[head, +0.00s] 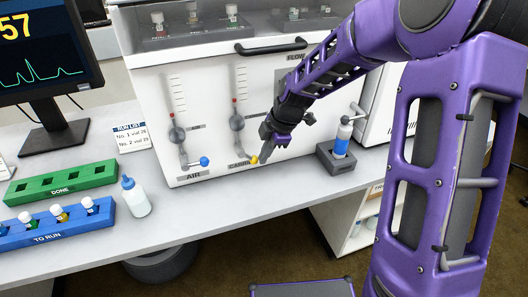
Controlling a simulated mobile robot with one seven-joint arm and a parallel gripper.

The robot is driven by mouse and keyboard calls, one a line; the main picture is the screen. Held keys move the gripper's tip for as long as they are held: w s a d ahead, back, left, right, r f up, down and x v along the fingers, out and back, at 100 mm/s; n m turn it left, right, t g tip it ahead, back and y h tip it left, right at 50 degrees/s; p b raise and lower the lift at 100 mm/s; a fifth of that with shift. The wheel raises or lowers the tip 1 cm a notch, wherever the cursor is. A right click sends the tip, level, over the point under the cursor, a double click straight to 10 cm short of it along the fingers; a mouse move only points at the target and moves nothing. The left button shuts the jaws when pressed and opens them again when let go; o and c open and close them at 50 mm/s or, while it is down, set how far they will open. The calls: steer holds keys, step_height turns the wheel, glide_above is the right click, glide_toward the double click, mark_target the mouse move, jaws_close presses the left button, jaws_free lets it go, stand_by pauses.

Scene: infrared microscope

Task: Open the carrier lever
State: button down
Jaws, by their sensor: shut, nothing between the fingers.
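The carrier lever (254,160) has a yellow ball knob and sits low on the white cabinet front, under the right flow tube. Its label is partly hidden by the lever. My gripper (265,148) is shut with nothing in it and points down just right of the yellow knob. Its tips look very close to the knob; I cannot tell whether they touch. The arm reaches in from the upper right and hides part of the cabinet front.
The air lever (203,161) with a blue knob is to the left. A white squeeze bottle (135,197), green rack (62,182) and blue rack (58,225) stand left. The bench front is clear.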

steer(key=shift+a+f+y, duration=0.1)
steer(key=shift+f+y, duration=0.3)
steer(key=shift+f, duration=0.75)
steer(key=shift+s+a+f+g+y, duration=0.1)
steer(key=shift+f+g+y, duration=0.2)
steer(key=shift+y, duration=0.5)
steer(key=shift+s+a+f, duration=0.1)
steer(key=shift+a+f, duration=0.1)
steer(key=shift+a, duration=0.15)
steer(key=shift+r+p, duration=0.45)
steer(key=shift+r, duration=0.35)
